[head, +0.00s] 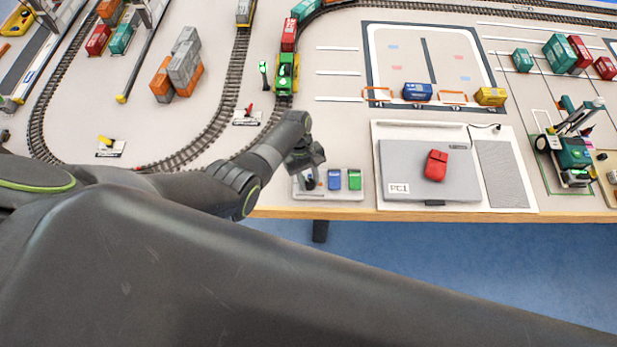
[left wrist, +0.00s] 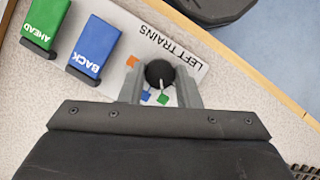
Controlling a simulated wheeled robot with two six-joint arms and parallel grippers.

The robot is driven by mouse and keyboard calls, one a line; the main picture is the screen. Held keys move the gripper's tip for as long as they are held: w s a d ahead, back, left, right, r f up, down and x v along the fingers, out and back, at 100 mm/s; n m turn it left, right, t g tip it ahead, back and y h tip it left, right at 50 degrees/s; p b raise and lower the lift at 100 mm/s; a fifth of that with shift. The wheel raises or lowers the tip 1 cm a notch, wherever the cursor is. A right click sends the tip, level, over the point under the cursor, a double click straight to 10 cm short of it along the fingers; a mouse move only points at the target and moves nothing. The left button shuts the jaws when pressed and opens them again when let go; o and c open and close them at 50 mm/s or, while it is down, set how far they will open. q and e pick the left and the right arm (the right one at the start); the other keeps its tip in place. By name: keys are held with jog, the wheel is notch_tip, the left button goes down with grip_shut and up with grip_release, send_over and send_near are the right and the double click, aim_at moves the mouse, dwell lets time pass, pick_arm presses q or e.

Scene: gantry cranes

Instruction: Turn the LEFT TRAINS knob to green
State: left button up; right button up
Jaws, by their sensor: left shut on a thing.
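The LEFT TRAINS panel (head: 345,194) is a small pale plate at the table's front edge. In the left wrist view its lettering (left wrist: 172,46) shows upside down. The round black knob (left wrist: 158,72) sits on it, with an orange mark (left wrist: 131,62), a blue mark (left wrist: 147,97) and a green mark (left wrist: 163,98) around it. A thin white pointer at the knob runs toward the green mark. My left gripper (left wrist: 160,85) is shut on the knob, one finger on each side. In the head view my left gripper (head: 308,165) hides most of the knob. My right gripper is not in view.
The blue BACK button (left wrist: 94,47) and green AHEAD button (left wrist: 46,22) stand beside the knob. A grey PC1 pad (head: 400,165) with a red block (head: 436,165) lies to the right. A green locomotive (head: 286,75) stands on the track behind.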

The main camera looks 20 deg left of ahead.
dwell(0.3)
pick_arm(q)
jog(key=o, duration=1)
jog(key=v, duration=1.7)
jog(key=shift+r, duration=0.3)
jog(key=shift+f, duration=0.1)
